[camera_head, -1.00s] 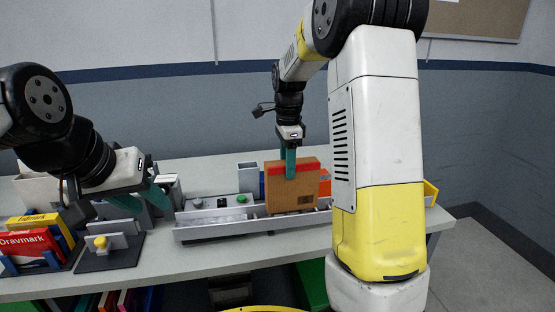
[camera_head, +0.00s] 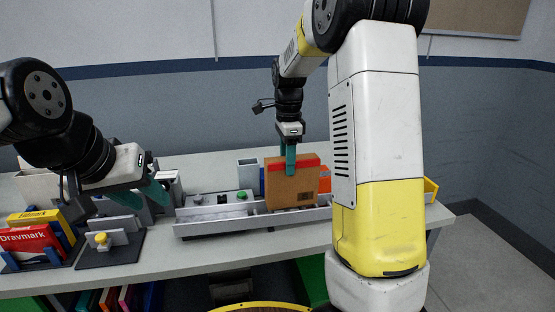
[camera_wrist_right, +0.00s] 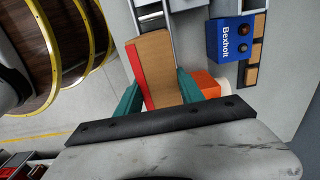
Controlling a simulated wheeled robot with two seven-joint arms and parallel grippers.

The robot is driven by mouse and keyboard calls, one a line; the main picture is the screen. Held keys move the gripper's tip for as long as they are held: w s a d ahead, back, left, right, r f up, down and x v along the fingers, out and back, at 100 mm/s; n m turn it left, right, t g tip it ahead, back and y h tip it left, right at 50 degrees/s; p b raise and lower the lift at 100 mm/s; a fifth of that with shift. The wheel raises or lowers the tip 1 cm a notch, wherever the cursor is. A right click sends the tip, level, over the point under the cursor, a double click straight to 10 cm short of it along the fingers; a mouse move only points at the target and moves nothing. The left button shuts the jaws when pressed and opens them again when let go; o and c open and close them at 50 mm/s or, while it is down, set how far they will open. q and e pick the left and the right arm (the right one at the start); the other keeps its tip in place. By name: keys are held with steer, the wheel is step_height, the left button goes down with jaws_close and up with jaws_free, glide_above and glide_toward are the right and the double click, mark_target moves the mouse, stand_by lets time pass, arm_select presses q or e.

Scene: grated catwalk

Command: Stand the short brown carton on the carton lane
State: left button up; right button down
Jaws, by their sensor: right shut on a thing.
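The short brown carton (camera_head: 290,188) has a red band along its top edge. It stands about upright at the grey metal carton lane (camera_head: 200,229) on the table. My right gripper (camera_head: 290,160) points down and is shut on the carton's upper part. In the right wrist view the carton (camera_wrist_right: 160,68) sits between the two teal fingers of that gripper (camera_wrist_right: 158,95). I cannot tell whether the carton's bottom rests on the lane. My left gripper (camera_head: 141,195) hangs at the left with its teal fingers apart, empty.
An orange box (camera_head: 325,180) is just right of the carton, partly behind my right arm. A panel with a green button (camera_head: 242,195) is left of it. Red and yellow boxes (camera_head: 28,238) stand at the far left. A blue Bexholt box (camera_wrist_right: 231,38) shows in the right wrist view.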

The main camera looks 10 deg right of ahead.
steer(key=shift+f, duration=1.7)
steer(key=shift+c, duration=1.3)
jaws_free()
steer(key=shift+r, duration=4)
